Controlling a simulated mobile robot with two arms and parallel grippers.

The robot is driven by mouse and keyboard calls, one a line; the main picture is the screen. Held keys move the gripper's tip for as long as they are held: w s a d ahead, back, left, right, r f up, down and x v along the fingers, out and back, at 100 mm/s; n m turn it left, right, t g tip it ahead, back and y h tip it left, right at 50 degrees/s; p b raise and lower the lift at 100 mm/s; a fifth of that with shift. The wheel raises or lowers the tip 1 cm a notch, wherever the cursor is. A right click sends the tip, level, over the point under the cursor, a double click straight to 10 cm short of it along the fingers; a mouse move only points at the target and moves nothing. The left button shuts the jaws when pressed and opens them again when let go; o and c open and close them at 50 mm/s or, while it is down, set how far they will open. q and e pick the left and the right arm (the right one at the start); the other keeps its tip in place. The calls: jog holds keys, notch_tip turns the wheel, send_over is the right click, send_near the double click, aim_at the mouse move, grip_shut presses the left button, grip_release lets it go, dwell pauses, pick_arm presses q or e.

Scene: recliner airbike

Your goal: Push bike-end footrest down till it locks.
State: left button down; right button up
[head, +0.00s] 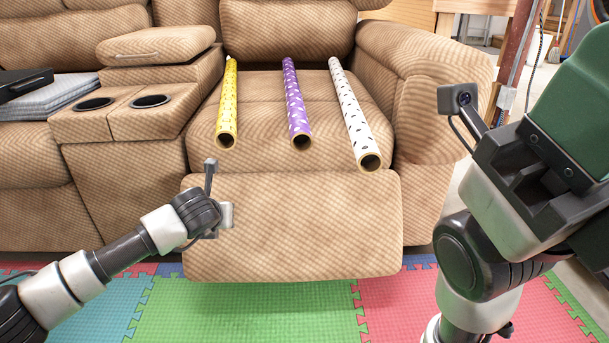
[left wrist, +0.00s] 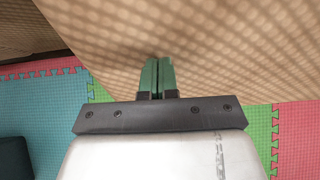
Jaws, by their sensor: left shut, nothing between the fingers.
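The bike-end footrest (head: 310,230) is the tan padded panel at the front of the recliner seat, standing out from it above the foam mats. Its surface also fills the upper part of the left wrist view (left wrist: 225,60). My left gripper (head: 228,215) is at the left part of this panel. In the left wrist view its green fingertips (left wrist: 157,72) are together, empty, and very close to the fabric; I cannot tell whether they touch. My right gripper (head: 575,100) is raised at the right, close to the head camera and partly cut off, so its fingertips are hidden.
Yellow (head: 228,105), purple (head: 296,105) and white (head: 355,115) rolls lie on the recliner seat (head: 265,160). A console with cup holders (head: 150,101) is at the left, an armrest (head: 425,90) at the right. Coloured foam mats (head: 250,312) cover the floor in front.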

pick_arm(q)
jog(key=shift+w+f+t, duration=0.15)
jog(key=shift+w+f, duration=0.15)
jog(key=shift+f, duration=0.3)
jog(key=shift+w+f+t, duration=0.15)
jog(key=shift+w+f, duration=0.15)
jog(key=shift+f, duration=0.3)
jog(key=shift+f+x, duration=0.2)
jog(key=shift+x, duration=1.1)
jog(key=shift+s+f+t, duration=0.1)
jog(key=shift+t, duration=0.2)
jog(key=shift+w+f+t, duration=0.3)
jog(key=shift+w+f, duration=0.7)
jog(key=shift+w, duration=0.05)
jog(key=shift+a, duration=0.1)
